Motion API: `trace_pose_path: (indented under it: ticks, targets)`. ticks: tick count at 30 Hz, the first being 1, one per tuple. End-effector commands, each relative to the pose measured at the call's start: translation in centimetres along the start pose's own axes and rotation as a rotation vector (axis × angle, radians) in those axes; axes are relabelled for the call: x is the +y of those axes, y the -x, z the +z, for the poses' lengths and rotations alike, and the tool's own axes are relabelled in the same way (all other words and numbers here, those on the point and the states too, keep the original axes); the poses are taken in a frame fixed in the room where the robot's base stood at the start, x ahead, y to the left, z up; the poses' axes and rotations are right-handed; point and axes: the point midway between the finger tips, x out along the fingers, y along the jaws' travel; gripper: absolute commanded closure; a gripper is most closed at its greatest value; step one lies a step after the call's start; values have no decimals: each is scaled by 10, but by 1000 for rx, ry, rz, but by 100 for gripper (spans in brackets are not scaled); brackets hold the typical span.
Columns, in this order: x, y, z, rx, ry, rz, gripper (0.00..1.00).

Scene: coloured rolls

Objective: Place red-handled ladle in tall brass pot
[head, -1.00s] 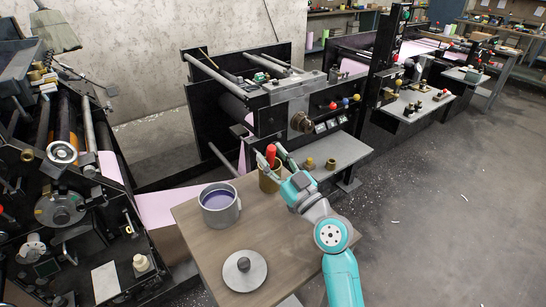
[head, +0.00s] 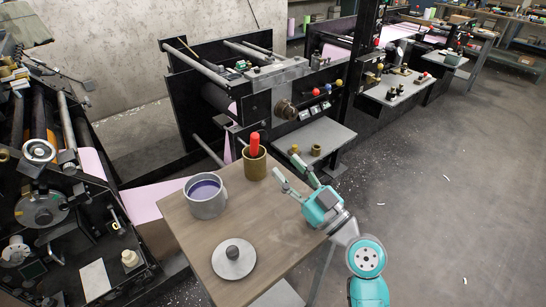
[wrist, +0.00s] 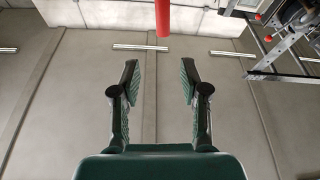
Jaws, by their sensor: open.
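The tall brass pot (head: 255,166) stands upright at the back corner of the wooden table. The ladle's red handle (head: 254,143) sticks up out of its mouth; the rest of the ladle is hidden inside the pot. In the wrist view the red handle (wrist: 163,17) shows at the top middle, beyond the fingertips. My gripper (head: 293,178) is open and empty, to the right of and nearer than the pot, apart from it. In the wrist view my gripper (wrist: 160,80) has its two fingers spread with nothing between them.
A grey pot of purple liquid (head: 206,199) stands left of the brass pot. A round grey lid with a knob (head: 233,262) lies near the front of the wooden table (head: 277,232). Black press machinery (head: 200,110) with a grey shelf (head: 325,140) stands behind.

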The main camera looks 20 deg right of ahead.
Motion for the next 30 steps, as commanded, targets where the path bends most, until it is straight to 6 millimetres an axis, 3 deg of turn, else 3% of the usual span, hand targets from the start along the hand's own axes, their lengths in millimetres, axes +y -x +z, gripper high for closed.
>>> trace_pose_path:
  ticks: [3,10,30]
  targets:
    - [2,22,-6,-2,0,4,55]
    - [3,45,-15,-1,1,1,55]
    - [2,49,-16,-1,0,0,55]
